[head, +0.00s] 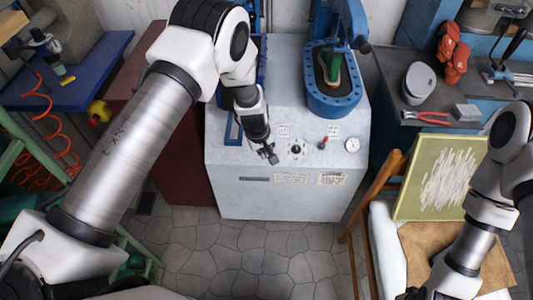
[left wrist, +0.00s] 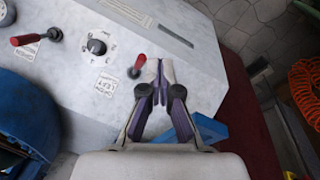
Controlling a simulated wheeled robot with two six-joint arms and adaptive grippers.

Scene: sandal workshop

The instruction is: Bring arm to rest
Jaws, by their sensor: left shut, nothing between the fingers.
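My left gripper (head: 268,154) shows in the head view just over the top of the pale grey machine cabinet (head: 260,196), near its front edge. In the left wrist view the two fingers (left wrist: 161,78) are together at their tips, with nothing between them. A red-tipped lever (left wrist: 137,67) appears close beside the fingertips in that view. I cannot tell whether the fingers touch the panel. My right arm comes down at the right of the head view, and its gripper is cut off by the bottom edge.
A blue press (head: 333,95) stands on the cabinet, with a black dial (head: 296,149) and a gauge (head: 352,145) in front. A wooden chair (head: 372,205) and green board (head: 436,178) stand at right. Stone floor (head: 250,255) is clear in front.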

